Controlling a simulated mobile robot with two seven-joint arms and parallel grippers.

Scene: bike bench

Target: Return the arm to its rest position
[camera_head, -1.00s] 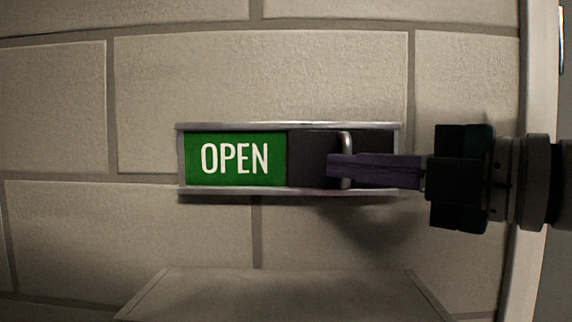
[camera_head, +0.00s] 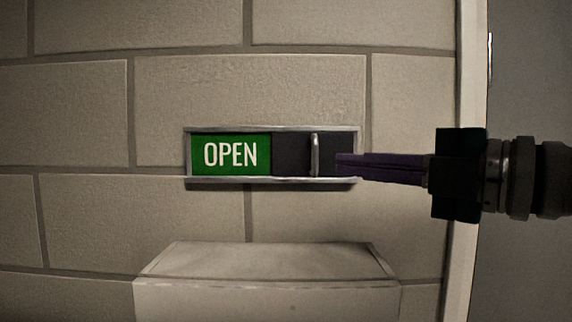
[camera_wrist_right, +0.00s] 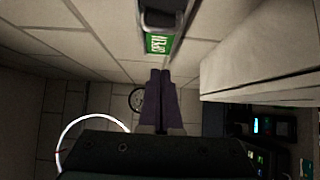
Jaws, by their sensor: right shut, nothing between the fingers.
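A sliding sign (camera_head: 230,156) on the brick wall shows the word OPEN on green at its left, with a dark sliding panel (camera_head: 291,155) and a small metal handle (camera_head: 315,155) to the right. My right gripper (camera_head: 340,164) comes in from the right with its purple fingers shut and empty. Its fingertips appear just right of the handle, apart from it. In the right wrist view the shut fingers (camera_wrist_right: 160,75) point towards the sign (camera_wrist_right: 160,43), with a gap between them. My left gripper is not in view.
A pale box-like ledge (camera_head: 265,262) juts out below the sign. A light door frame edge (camera_head: 468,120) stands at the right of the wall. The right wrist view also shows a pale box (camera_wrist_right: 262,60) and dark devices (camera_wrist_right: 265,128) at the right.

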